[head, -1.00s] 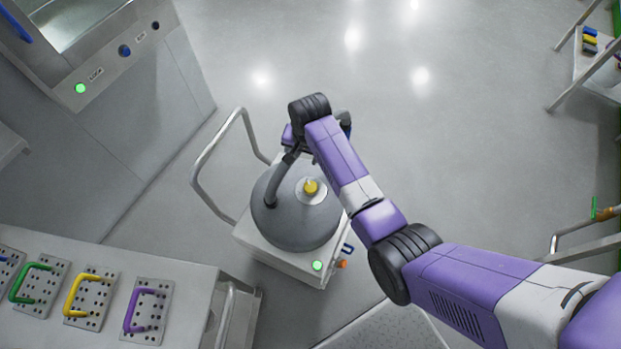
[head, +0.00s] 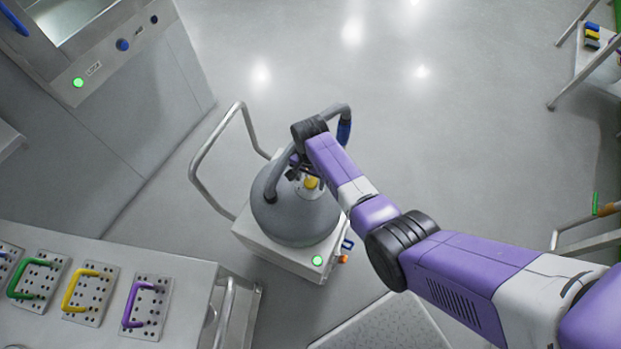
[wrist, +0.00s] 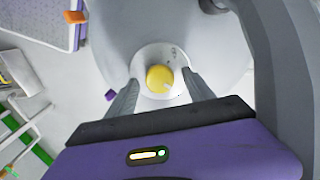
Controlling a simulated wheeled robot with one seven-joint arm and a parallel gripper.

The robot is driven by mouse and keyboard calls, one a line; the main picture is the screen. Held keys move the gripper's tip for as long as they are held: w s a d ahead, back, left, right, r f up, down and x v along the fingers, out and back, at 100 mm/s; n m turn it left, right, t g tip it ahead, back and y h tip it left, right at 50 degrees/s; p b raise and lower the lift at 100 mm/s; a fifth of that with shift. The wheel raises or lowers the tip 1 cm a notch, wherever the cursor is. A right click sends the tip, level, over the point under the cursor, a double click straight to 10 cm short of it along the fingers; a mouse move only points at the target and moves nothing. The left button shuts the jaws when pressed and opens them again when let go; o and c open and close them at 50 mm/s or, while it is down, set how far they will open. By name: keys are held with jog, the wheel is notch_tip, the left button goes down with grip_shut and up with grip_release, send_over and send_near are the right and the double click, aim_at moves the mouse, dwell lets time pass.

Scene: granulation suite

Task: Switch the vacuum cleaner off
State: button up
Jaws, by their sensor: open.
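The vacuum cleaner (head: 290,222) is a grey dome on a white wheeled base with a bent metal push handle. A yellow knob (wrist: 160,78) with a pale pointer mark sits on a white round plate on top of the dome; the knob also shows in the head view (head: 311,183). A green light (head: 317,260) glows on the base. My gripper (wrist: 158,86) is open, with one finger on each side of the plate and the knob between and slightly beyond the fingertips. I cannot tell whether the fingers touch the plate.
A grey hose (wrist: 278,80) arches beside my gripper, with a blue end (head: 344,132). A bench with coloured-handled plates (head: 145,308) stands at the lower left. A cabinet with a green light (head: 78,83) is at the upper left. Open floor (head: 430,130) lies to the right.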

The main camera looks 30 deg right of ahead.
jog(key=shift+c, duration=0.2)
grip_shut()
jog(key=shift+n, duration=0.3)
jog(key=n, duration=0.3)
jog(key=shift+n, duration=0.4)
jog(key=n, duration=0.4)
jog(key=shift+n+p, duration=0.3)
jog(key=n, duration=0.4)
jog(key=shift+n, duration=2.4)
